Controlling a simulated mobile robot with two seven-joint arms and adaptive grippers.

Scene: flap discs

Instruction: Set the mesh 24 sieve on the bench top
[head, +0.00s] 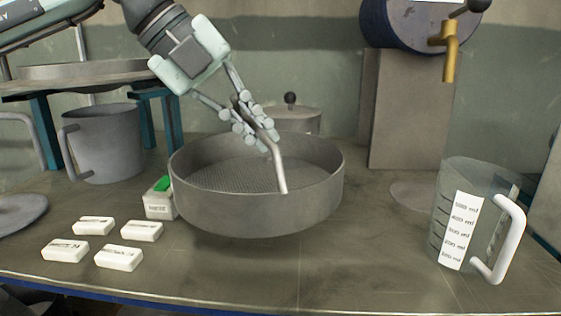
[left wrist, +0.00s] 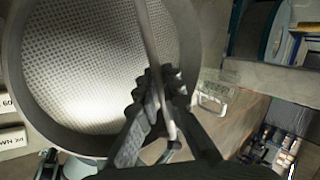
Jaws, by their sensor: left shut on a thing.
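The sieve (head: 255,210) is a wide round grey pan with a mesh floor and a bent metal handle (head: 278,165). It is level over the middle of the bench top (head: 370,270), with a dark shadow under its rim; I cannot tell whether it touches the bench. My left gripper (head: 252,128) comes from above and is shut on the handle. In the left wrist view the fingers (left wrist: 160,98) close around the handle, with the sieve's mesh (left wrist: 95,55) beside them. No mesh number is readable.
Several small white labelled blocks (head: 118,258) lie left of the sieve, near a white box with a green top (head: 160,198). A grey mug (head: 105,145) stands back left. A clear measuring jug (head: 470,225) stands right. A lidded pot (head: 292,118) is behind.

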